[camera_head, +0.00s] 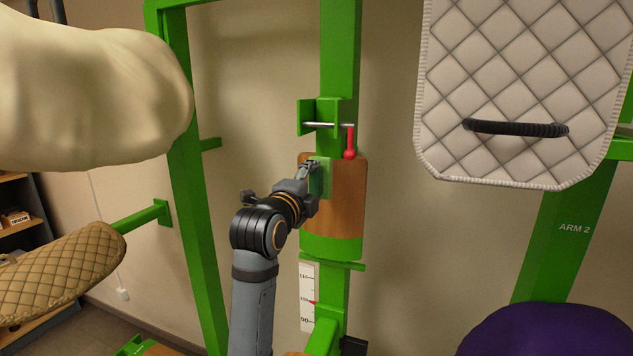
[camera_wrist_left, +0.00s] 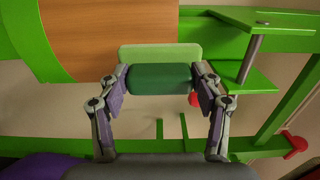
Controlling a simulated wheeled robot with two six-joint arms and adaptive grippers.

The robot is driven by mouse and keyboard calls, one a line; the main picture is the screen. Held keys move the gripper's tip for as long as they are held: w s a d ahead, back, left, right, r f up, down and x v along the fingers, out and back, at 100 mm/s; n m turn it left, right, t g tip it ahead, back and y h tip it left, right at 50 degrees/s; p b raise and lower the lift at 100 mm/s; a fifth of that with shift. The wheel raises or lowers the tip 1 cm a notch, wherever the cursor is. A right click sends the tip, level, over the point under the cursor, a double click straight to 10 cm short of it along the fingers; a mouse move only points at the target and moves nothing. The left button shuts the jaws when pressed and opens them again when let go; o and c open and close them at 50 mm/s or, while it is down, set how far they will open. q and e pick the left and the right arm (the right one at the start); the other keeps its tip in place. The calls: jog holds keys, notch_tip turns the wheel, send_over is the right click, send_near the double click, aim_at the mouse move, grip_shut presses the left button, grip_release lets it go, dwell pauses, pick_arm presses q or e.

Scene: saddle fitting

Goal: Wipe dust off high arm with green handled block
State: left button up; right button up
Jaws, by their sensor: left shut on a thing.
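My left gripper (camera_head: 308,172) is shut on the dark green handle (camera_wrist_left: 160,79) of a block. The block's light green pad (camera_wrist_left: 160,53) faces away from the gripper. In the head view the block (camera_head: 321,176) is at the upper left part of a wooden panel (camera_head: 345,200) with a green lower edge, on the central green post. In the wrist view the pad overlaps the edge of the wooden panel (camera_wrist_left: 100,30); whether it touches is unclear. I cannot tell which part is the high arm, and no dust is discernible. My right gripper is not in view.
A green bracket with a metal pin (camera_head: 319,125) and red handle (camera_head: 350,142) sits just above the panel. A quilted pad (camera_head: 525,80) hangs at right above a post marked ARM 2 (camera_head: 574,228). A cream padded form (camera_head: 90,95) is at upper left.

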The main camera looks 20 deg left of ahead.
pick_arm(q)
jog(key=shift+s, duration=0.15)
jog(key=shift+s, duration=1.6)
jog(key=shift+w, duration=0.15)
